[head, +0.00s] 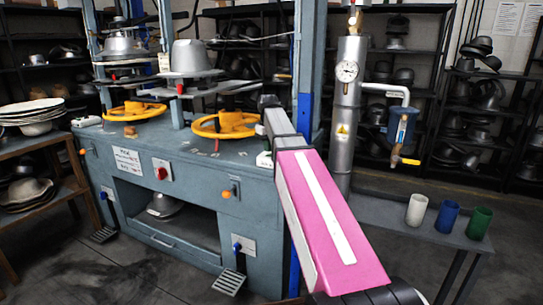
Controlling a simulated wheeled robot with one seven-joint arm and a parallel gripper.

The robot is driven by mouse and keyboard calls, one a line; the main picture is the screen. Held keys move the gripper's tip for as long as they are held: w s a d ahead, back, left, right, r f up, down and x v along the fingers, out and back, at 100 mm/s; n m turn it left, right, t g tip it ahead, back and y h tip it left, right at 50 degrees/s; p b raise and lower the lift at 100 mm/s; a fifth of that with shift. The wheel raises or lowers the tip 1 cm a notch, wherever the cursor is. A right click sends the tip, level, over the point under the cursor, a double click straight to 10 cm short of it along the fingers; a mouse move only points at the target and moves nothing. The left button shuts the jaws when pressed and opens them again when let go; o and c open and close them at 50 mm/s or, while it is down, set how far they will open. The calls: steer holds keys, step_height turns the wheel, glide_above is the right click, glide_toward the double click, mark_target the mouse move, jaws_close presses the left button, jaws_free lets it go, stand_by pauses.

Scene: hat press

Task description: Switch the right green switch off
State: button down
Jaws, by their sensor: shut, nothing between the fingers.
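A small pale switch box with a hint of green (264,160) sits at the right front edge of the press's grey top. It is right beside my pink arm, which may cover part of it. It is too small to tell how its switch is set. A similar pale switch box (86,121) sits at the left end of the same top. My arm rises from the bottom right towards the press. My gripper's fingers do not show; the arm's far end is near the right switch box.
The grey hat press (190,205) carries two yellow handwheels (225,125). It has a red knob (161,173), orange-tipped levers and foot pedals in front. White, blue and green cups (417,210) stand on a bench at right. A side table (45,142) holds hats at left.

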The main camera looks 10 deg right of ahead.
steer(key=shift+r, duration=2.9)
